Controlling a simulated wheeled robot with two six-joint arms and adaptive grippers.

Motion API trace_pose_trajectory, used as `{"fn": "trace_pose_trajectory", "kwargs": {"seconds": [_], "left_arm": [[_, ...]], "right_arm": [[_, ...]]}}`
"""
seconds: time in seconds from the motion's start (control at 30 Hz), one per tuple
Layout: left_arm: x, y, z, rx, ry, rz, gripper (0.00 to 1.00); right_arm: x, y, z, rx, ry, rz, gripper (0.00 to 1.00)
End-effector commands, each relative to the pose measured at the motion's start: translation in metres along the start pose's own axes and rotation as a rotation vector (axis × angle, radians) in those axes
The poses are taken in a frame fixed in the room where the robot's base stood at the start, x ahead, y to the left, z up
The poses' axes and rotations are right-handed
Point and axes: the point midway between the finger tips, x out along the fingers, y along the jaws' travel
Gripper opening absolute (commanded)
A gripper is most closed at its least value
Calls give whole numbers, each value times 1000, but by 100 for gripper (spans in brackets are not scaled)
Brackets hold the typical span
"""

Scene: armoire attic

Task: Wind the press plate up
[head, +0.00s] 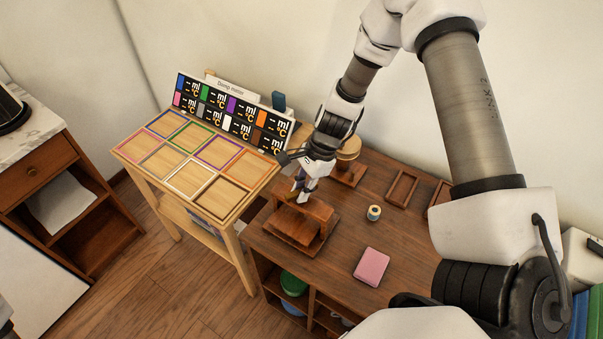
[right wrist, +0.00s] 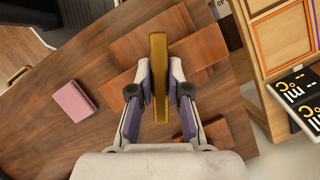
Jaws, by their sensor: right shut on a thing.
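The wooden press (head: 298,230) stands on the brown table, below my right gripper (head: 301,187). Its upper crosspiece and the boards beneath show in the head view. I cannot tell how high the press plate sits between them. In the right wrist view, my right gripper (right wrist: 160,88) is shut on a brass-coloured bar handle (right wrist: 158,52), one finger on each side. The handle is above the wooden press (right wrist: 200,48), which shows behind it. In the head view the handle is mostly hidden by the gripper. My left gripper is not in view.
A pink book (head: 371,267) and a small round jar (head: 374,212) lie on the table right of the press. A round wooden-topped stand (head: 348,150) is behind it, with a shallow tray (head: 402,188) farther right. A sorting table (head: 160,168) with coloured frames stands to the left.

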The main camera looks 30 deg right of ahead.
Motion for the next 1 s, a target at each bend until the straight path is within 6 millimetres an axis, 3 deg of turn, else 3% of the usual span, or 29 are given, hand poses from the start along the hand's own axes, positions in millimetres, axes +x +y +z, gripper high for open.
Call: {"fn": "trace_pose_trajectory", "kwargs": {"seconds": [0.4,1.0], "left_arm": [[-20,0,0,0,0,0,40],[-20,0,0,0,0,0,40]], "right_arm": [[0,0,0,-363,1,153,0],[1,0,0,-891,1,370,0]]}}
